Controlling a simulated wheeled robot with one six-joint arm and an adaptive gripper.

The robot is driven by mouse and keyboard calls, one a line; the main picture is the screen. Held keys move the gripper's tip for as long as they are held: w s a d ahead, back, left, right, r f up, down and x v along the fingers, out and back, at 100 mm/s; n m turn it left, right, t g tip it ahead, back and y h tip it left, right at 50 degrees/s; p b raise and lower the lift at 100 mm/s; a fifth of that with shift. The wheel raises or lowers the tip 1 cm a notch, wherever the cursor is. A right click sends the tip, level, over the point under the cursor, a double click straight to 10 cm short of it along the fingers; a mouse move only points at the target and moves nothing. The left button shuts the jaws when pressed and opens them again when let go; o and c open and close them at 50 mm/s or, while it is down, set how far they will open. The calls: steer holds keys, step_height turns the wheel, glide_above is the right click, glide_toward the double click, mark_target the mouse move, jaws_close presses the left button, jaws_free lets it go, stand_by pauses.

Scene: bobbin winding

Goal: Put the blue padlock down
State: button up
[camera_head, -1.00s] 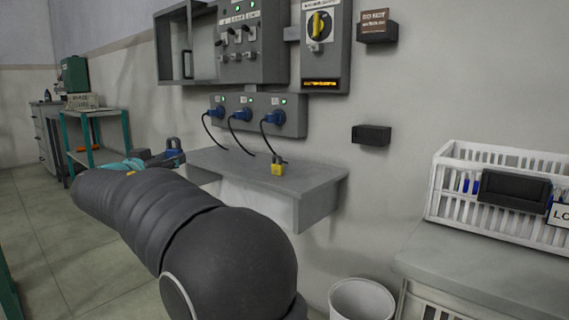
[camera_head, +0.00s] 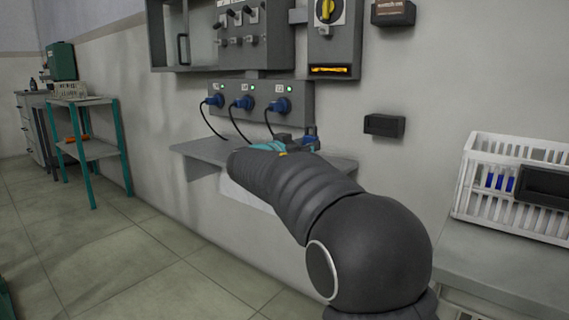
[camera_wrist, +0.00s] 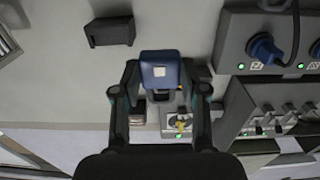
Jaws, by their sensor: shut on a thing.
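My gripper (camera_wrist: 160,92) is shut on the blue padlock (camera_wrist: 160,68), whose blue body shows between the two fingers in the wrist view. In the head view a blue bit of the padlock (camera_head: 311,142) shows at the end of my arm, in front of the wall and at the far side of the grey wall shelf (camera_head: 198,150). My arm covers much of the shelf, so I cannot tell whether the padlock is above it or touching it. The yellow padlock seen earlier on the shelf is hidden.
The socket panel (camera_head: 300,98) with several blue plugs (camera_head: 281,104) and hanging cables is above the shelf. A small black box (camera_head: 384,125) is on the wall to the right. A white basket (camera_head: 468,197) stands on the bench at the right. The shelf's left end is bare.

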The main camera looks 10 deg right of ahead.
steer(key=w+f, duration=0.1)
steer(key=w, duration=0.2)
steer(key=w+a+f, duration=0.1)
steer(key=w+f, duration=0.1)
steer(key=w+a+f+p, duration=0.1)
steer(key=w+f, duration=0.1)
steer(key=w, duration=0.1)
steer(key=shift+w+f, duration=0.1)
steer(key=shift+w, duration=0.2)
steer(key=shift+f, duration=2.05)
steer(key=shift+f, duration=0.15)
steer(key=o, duration=1.3)
